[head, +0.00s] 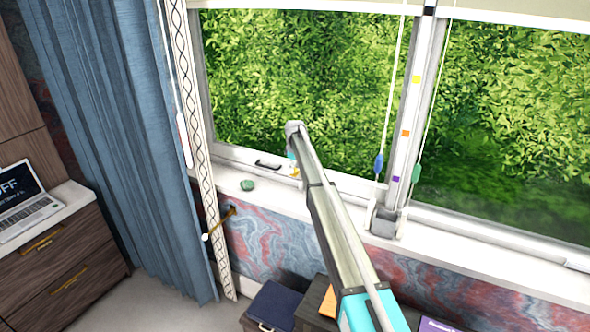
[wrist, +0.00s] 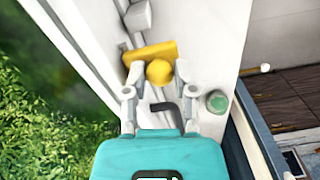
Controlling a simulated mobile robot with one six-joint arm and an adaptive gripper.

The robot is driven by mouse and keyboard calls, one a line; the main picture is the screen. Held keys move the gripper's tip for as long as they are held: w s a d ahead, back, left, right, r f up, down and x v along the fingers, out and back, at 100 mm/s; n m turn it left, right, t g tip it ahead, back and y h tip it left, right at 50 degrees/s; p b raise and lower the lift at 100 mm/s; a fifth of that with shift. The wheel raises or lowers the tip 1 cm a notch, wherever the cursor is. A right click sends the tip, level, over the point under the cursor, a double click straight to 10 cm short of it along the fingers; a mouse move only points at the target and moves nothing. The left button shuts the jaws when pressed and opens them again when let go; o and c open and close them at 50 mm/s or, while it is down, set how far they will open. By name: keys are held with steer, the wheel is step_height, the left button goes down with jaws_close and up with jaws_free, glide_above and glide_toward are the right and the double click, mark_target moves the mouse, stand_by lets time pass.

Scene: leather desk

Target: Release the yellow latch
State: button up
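The yellow latch (wrist: 149,53) is a flat bar with a round ball knob, mounted on the white window frame. In the wrist view my gripper (wrist: 158,72) has one finger on each side of the ball knob. The fingers look spread, with narrow gaps beside the ball; contact is not clear. In the head view a small bit of the yellow latch (head: 295,173) shows at the bottom of the window, beside my arm. My gripper is mostly hidden there behind the arm.
A dark window handle (head: 268,164) is left of the latch. A green stone-like object (head: 247,185) lies on the sill. Blue (head: 379,165) and green (head: 416,173) cord pulls hang to the right. A blue curtain (head: 125,130) hangs at left.

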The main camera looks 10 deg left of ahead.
steer(key=o, duration=0.3)
steer(key=shift+o, duration=0.2)
steer(key=shift+s+d, duration=0.2)
steer(key=s+d+m, duration=0.3)
steer(key=s+d, duration=0.7)
steer(key=s, duration=0.4)
steer(key=s+d+m, duration=0.3)
steer(key=s+d, duration=0.7)
steer(key=s, duration=0.4)
steer(key=s+d+m, duration=0.2)
steer(key=s+d, duration=0.1)
steer(key=s, duration=0.6)
steer(key=s+d+m, duration=0.2)
steer(key=s+d, duration=0.2)
steer(key=s, duration=0.6)
steer(key=s+d+m, duration=0.1)
steer(key=s+d, duration=0.3)
steer(key=s, duration=0.6)
steer(key=shift+m, duration=0.4)
